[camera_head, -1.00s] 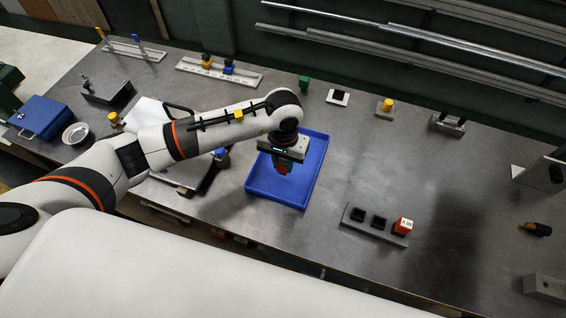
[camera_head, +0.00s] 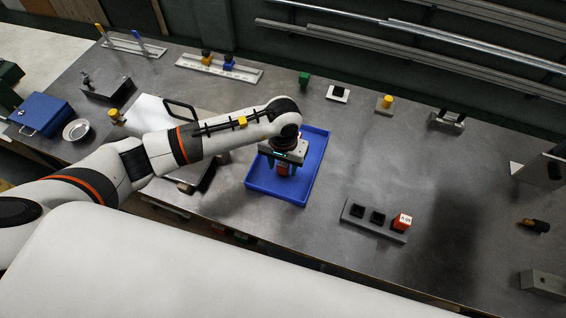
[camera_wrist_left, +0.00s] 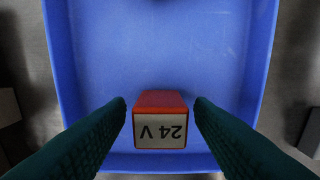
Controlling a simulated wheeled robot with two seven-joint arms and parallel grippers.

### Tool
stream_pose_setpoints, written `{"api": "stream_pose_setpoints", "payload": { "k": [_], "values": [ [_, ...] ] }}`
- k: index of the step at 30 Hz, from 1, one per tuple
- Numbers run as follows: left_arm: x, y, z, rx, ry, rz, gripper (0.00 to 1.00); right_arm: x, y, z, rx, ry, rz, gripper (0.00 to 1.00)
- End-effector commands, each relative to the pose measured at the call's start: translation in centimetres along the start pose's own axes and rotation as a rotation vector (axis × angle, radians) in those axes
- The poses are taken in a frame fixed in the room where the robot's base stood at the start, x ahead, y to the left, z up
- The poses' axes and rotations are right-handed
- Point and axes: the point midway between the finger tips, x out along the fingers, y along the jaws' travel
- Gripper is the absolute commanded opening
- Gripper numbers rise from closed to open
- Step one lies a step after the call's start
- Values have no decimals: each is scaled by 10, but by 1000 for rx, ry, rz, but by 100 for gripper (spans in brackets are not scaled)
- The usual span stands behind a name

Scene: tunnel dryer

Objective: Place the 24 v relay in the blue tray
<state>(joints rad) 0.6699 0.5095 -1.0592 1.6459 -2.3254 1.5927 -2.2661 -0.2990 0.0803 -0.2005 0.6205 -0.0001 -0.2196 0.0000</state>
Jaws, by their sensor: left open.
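The blue tray (camera_head: 311,168) lies on the grey bench in the middle of the head view; its floor also shows in the left wrist view (camera_wrist_left: 165,45). The red 24 V relay (camera_wrist_left: 160,118), with a white label that reads upside down, is inside the tray near one wall. It shows small between my fingers in the head view (camera_head: 283,170). My left gripper (camera_head: 283,167) is over the tray with its green fingers open on both sides of the relay, with gaps visible in the wrist view (camera_wrist_left: 160,112). My right gripper is not in view.
A grey socket block (camera_head: 357,212) with two black sockets and another red relay (camera_head: 402,221) stands right of the tray. A blue box (camera_head: 40,114) and a round metal dish (camera_head: 76,131) are at the left. The bench right of the tray is mostly clear.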

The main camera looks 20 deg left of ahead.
Motion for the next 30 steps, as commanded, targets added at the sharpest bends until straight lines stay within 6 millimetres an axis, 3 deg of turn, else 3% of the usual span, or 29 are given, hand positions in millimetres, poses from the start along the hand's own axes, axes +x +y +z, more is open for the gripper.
{"api": "stream_pose_setpoints", "payload": {
  "k": [4,7,21,30],
  "values": [
    [-5,0,0,0,1,-1,48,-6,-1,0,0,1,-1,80],
    [-14,0,1,1,-4,-1,48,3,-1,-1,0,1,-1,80],
    [-107,0,1,1,-4,-1,48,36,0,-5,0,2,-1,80],
    [-123,0,0,0,0,0,48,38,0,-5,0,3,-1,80]
  ]
}}
